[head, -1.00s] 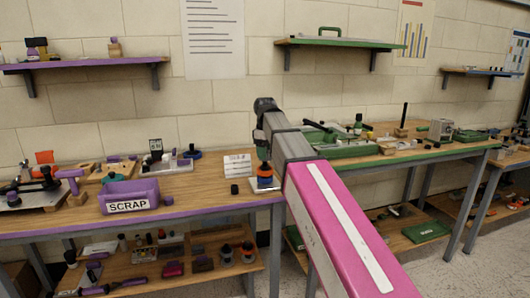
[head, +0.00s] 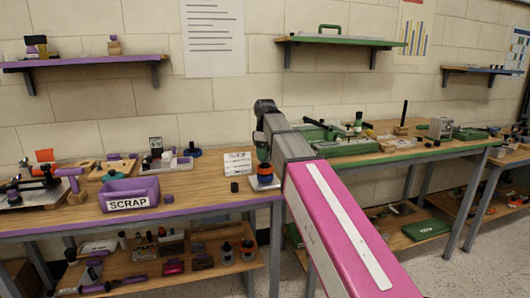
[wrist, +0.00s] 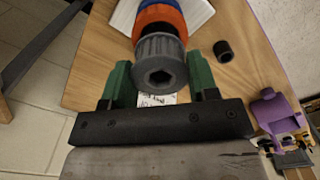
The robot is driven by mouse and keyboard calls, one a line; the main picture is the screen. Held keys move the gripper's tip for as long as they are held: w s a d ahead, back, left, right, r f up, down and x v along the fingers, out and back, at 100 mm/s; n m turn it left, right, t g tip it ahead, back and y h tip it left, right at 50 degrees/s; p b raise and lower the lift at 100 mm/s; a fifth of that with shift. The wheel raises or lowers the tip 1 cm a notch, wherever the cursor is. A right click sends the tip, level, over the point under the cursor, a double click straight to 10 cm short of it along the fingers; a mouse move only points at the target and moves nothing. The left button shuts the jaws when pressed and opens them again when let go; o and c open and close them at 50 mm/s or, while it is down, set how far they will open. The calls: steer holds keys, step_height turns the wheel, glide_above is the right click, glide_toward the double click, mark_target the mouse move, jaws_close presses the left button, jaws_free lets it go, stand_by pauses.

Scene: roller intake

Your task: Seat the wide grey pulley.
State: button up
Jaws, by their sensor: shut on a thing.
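The wide grey pulley (wrist: 160,62) shows in the wrist view, a ribbed grey cylinder with a dark six-sided recess in its end face. My gripper (wrist: 158,75) has its two green fingers shut on it, one at each side. An orange ring (wrist: 162,17) and a blue part lie directly beyond the pulley, in line with it. A white plate (wrist: 193,16) is under them. In the head view, the orange part (head: 265,180) is at the bench's right end, below my gripper. My arm hides most of the gripper there. I cannot tell whether the pulley touches the parts beyond it.
A small black cylinder (head: 234,187) stands on the bench nearby, with a white printed card (head: 237,163) behind it. A purple SCRAP bin (head: 129,190) stands further left. A green-edged bench (head: 400,155) with tools adjoins on the right.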

steer(key=shift+f, duration=0.7)
steer(key=o, duration=0.6)
steer(key=shift+r, duration=0.15)
steer(key=shift+r, duration=1.45)
steer(key=o, duration=0.6)
steer(key=shift+c, duration=0.2)
